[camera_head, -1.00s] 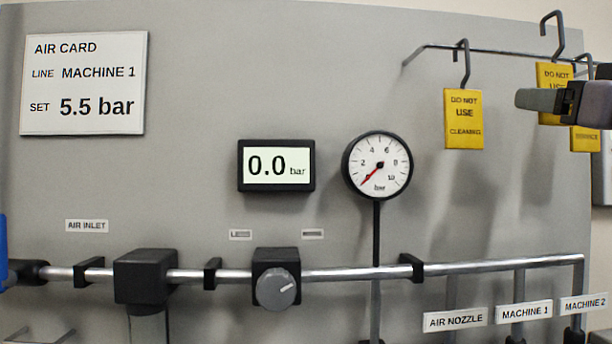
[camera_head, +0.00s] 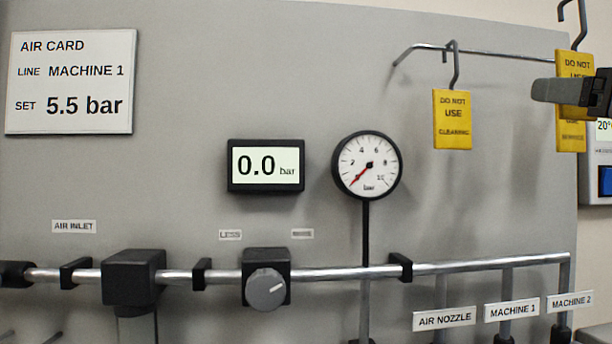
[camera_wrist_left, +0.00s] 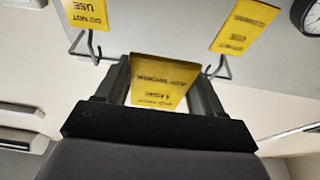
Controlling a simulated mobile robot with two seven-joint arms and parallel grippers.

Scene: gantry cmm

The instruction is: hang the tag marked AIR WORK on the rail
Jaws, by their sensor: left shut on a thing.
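My left gripper (camera_head: 562,91) is at the right of the head view, shut on a yellow tag (camera_head: 574,66). In the left wrist view this tag (camera_wrist_left: 163,80) sits between the two fingers and reads AIR WORK, upside down. Its grey hook (camera_head: 574,22) rises above the rail (camera_head: 500,53) near the rail's right part; I see no contact between them. The CLEANING tag (camera_head: 452,118) hangs on the rail to the left. The SERVICE tag (camera_head: 571,138) is below and behind the held tag, its upper part hidden. My right gripper is not in view.
The rail stands out from a grey panel (camera_head: 200,200). A round gauge (camera_head: 367,165) and a 0.0 bar display (camera_head: 266,165) sit left of the tags. A device with a blue button (camera_head: 606,180) is at the right edge. The rail between the CLEANING and SERVICE tags looks free.

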